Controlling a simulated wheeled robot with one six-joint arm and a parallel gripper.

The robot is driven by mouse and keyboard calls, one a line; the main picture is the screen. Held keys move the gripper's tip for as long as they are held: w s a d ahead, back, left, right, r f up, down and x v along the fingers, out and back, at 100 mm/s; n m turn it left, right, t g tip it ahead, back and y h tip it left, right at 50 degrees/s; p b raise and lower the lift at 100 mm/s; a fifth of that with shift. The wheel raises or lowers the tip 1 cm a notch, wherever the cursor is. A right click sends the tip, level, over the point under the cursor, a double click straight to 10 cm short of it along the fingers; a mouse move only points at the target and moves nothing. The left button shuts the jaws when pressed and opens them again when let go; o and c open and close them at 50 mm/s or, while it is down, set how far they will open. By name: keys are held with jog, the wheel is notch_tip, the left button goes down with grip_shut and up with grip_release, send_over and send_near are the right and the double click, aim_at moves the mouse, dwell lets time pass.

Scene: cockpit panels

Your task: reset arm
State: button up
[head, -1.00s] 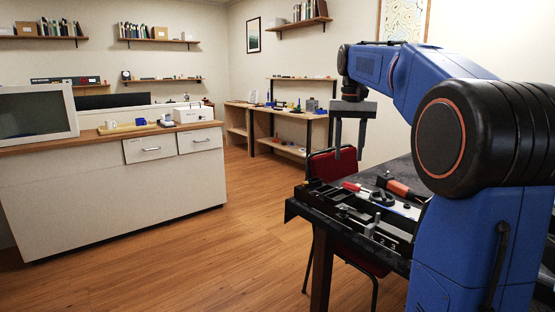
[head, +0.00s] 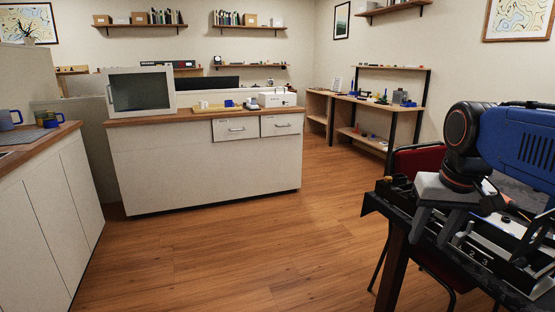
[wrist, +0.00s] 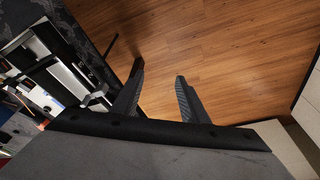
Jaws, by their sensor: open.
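My gripper (head: 434,237) is at the right of the head view, beside the front left corner of the dark table and pointing down. Its two grey fingers are apart with nothing between them. In the wrist view the open fingers (wrist: 159,88) show against bare wooden floor, with the table edge to their left. My blue arm folds in from the right edge of the head view, its wrist low over the table.
The dark table (head: 374,202) carries a black numbered tray (head: 462,253) close to my gripper. A red chair (head: 418,160) stands behind it. A white counter (head: 205,165) with a grey-screened box (head: 140,91) is further left. The wooden floor (head: 250,240) between is clear.

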jog(key=s+a+f+n+t, duration=0.1)
jog(key=s+a+f+n, duration=0.1)
jog(key=s+f, duration=0.9)
notch_tip(320, 180, down, 2)
jog(key=shift+a+f+t, duration=0.1)
jog(key=shift+a+t, duration=0.3)
jog(key=shift+a, duration=0.35)
